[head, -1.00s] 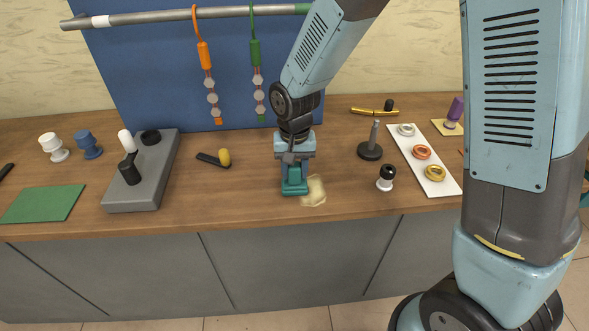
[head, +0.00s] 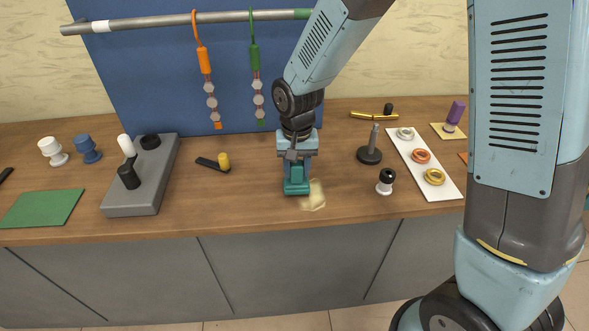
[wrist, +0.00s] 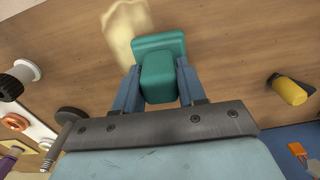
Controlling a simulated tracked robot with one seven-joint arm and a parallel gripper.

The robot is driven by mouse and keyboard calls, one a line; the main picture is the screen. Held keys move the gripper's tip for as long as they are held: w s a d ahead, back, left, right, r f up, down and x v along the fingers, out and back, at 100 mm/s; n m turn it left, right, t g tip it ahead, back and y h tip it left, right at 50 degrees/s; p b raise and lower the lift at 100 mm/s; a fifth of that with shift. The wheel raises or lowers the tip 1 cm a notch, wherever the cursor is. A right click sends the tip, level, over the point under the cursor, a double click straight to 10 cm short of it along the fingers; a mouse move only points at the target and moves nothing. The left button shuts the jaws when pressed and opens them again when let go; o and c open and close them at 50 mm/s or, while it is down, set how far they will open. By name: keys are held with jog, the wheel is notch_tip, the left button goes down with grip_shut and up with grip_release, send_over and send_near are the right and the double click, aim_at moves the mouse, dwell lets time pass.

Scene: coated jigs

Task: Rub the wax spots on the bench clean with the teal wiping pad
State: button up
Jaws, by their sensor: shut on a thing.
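My gripper (head: 297,178) is shut on the teal wiping pad (head: 297,189) at the front middle of the bench (head: 245,205). In the wrist view the pad's block (wrist: 157,77) sits between the two fingers, with its wider base (wrist: 160,45) beyond. The pad is down at the bench top; I cannot tell how firmly it touches. A pale yellowish wax spot (head: 313,197) lies just right of the pad, close to the front edge. It also shows in the wrist view (wrist: 124,28), where the pad's base overlaps its edge. No other wax spot is clearly visible.
Left of my gripper lie a yellow-and-black piece (head: 223,161) and a grey block with knobs (head: 132,197). To the right stand a black-and-white knob (head: 386,181), a dark spindle (head: 369,155) and a white board with rings (head: 444,191). Chains hang from the rail (head: 170,15) behind.

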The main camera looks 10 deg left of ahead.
jog(key=shift+w+d, duration=0.45)
jog(key=shift+w, duration=0.25)
jog(key=shift+w+d, duration=0.4)
jog(key=shift+w, duration=0.25)
jog(key=shift+f, duration=0.6)
jog(key=shift+s, duration=0.1)
jog(key=shift+s+d+r, duration=0.1)
jog(key=shift+s+r, duration=0.05)
jog(key=shift+s, duration=0.2)
jog(key=shift+w, duration=0.1)
dwell(0.3)
jog(key=shift+w+a, duration=0.2)
jog(key=shift+w, duration=0.55)
jog(key=shift+s+f, duration=0.15)
jog(key=shift+f, duration=0.05)
jog(key=shift+s+d+r, duration=0.1)
jog(key=shift+s+d, duration=0.1)
jog(key=shift+s, duration=0.5)
jog(key=shift+w, duration=0.15)
